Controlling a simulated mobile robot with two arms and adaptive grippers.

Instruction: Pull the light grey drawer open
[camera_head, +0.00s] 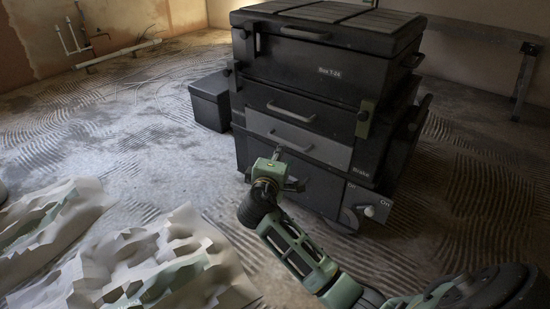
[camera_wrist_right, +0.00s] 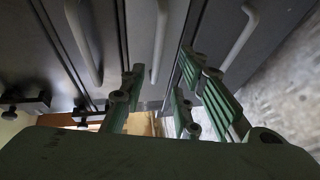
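The light grey drawer (camera_head: 300,140) is a pale front with a bar handle (camera_head: 291,144), low in the black toolbox stack. It looks shut, flush with the stack. My right gripper (camera_head: 279,170) is in front of its lower part, just below the handle, and hides a little of the front. In the right wrist view the fingers (camera_wrist_right: 162,78) are spread apart, with a bar handle (camera_wrist_right: 160,42) ahead between them. I see nothing held. Whether they touch the handle I cannot tell. My left gripper is not in view.
The black stack (camera_head: 325,87) has other handles above, one on a dark drawer (camera_head: 310,110). A small black box (camera_head: 210,101) stands at its left. Torn plaster sheets (camera_head: 150,262) lie front left. A bench (camera_head: 490,38) stands behind right.

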